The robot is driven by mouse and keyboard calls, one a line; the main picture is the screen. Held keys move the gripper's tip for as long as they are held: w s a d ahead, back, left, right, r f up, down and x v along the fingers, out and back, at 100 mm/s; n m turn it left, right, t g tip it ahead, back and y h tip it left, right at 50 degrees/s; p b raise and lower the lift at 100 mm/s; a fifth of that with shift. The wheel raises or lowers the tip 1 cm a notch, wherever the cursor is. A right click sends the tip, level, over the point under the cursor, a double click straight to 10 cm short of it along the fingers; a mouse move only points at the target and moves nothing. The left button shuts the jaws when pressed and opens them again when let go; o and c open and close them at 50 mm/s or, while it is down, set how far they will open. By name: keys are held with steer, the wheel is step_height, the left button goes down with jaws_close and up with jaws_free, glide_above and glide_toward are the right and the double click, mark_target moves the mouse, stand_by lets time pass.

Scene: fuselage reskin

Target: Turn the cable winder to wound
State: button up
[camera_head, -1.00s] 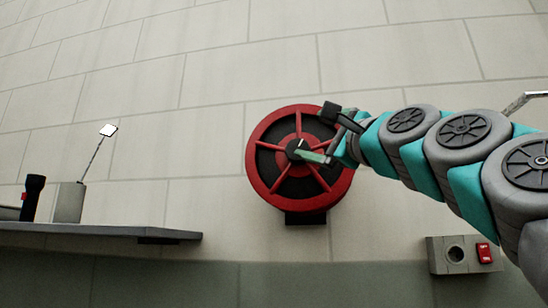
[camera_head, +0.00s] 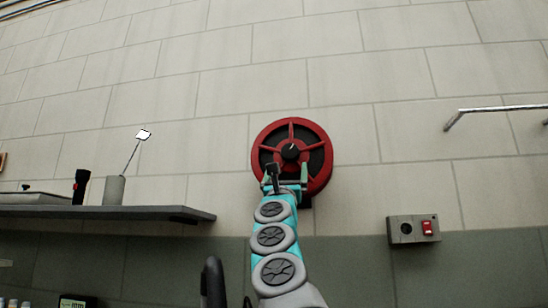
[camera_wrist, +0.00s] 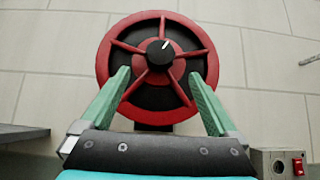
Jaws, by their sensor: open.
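The cable winder (camera_head: 321,139) is a red spoked wheel on the wall with a black hub knob. A short white mark on the knob (camera_head: 291,152) points up and slightly right. In the wrist view the winder (camera_wrist: 206,50) fills the upper middle, and the mark on its knob (camera_wrist: 160,50) points up and right. My gripper (camera_head: 285,171) is just below the knob in the head view. In the wrist view my gripper (camera_wrist: 160,78) has its two green fingers spread wide and empty, with the knob centred between and beyond their tips. I cannot tell whether the fingers touch the wheel.
A grey shelf (camera_head: 150,213) at left holds a black flashlight (camera_head: 81,187) and a grey container (camera_head: 114,190) with a thin-stemmed mirror (camera_head: 143,135). A box with a red switch (camera_head: 427,228) is at lower right. A metal rod (camera_head: 490,109) juts out at upper right.

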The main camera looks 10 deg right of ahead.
mark_target(290, 155)
steer(key=shift+p+x, duration=3.85)
steer(key=shift+p, duration=0.2)
steer(key=c, duration=1.4)
